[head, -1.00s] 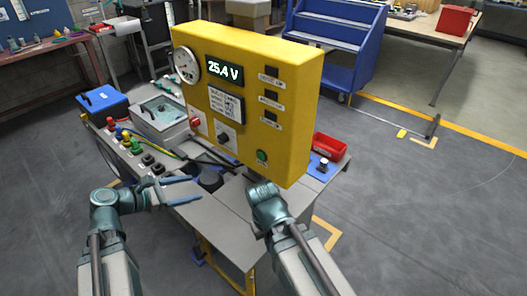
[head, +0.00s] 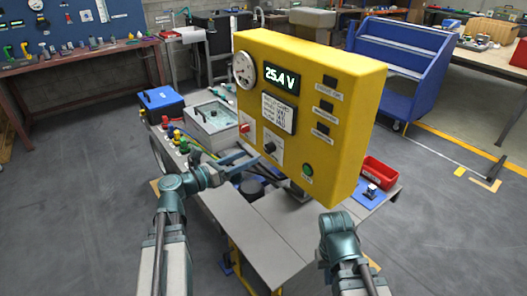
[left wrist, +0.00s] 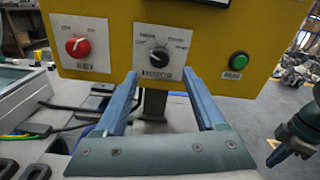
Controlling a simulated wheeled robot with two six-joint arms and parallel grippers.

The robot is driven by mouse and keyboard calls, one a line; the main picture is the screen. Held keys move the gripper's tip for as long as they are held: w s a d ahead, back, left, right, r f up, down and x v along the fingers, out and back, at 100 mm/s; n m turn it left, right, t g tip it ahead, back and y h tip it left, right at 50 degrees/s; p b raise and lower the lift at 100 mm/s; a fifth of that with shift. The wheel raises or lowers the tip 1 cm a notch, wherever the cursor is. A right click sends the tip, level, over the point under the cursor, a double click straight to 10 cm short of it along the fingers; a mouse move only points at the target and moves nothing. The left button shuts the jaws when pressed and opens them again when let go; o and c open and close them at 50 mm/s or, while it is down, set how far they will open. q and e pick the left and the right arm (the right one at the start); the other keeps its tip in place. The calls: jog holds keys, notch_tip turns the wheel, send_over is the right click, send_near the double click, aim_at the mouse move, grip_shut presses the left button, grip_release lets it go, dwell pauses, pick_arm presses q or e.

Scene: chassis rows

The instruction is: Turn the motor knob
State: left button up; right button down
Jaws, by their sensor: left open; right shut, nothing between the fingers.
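The yellow control panel (head: 345,110) carries a black knob on a white plate (head: 269,147), which I take for the motor knob; its label is too small to read surely. In the left wrist view the black knob (left wrist: 159,57) has its pointer toward the upper left. My left gripper (head: 254,160) is open in front of the panel, just below the knob. In the left wrist view its blue fingers (left wrist: 162,75) stand on either side below the knob, apart from it. My right gripper (left wrist: 276,157) is shut and empty, low at the right; its wrist hides its fingers in the head view.
A red knob (left wrist: 77,46) is left of the black one, and a green button (left wrist: 238,61) is to its right. The panel stands on a grey cart (head: 255,235) with a red bin (head: 379,172), a blue box (head: 161,103) and a grey case (head: 213,118). Cables lie left below the panel.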

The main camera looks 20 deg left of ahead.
aim_at(266, 149)
pick_arm(q)
jog(key=x, duration=0.7)
jog(key=shift+w, duration=0.1)
grip_shut()
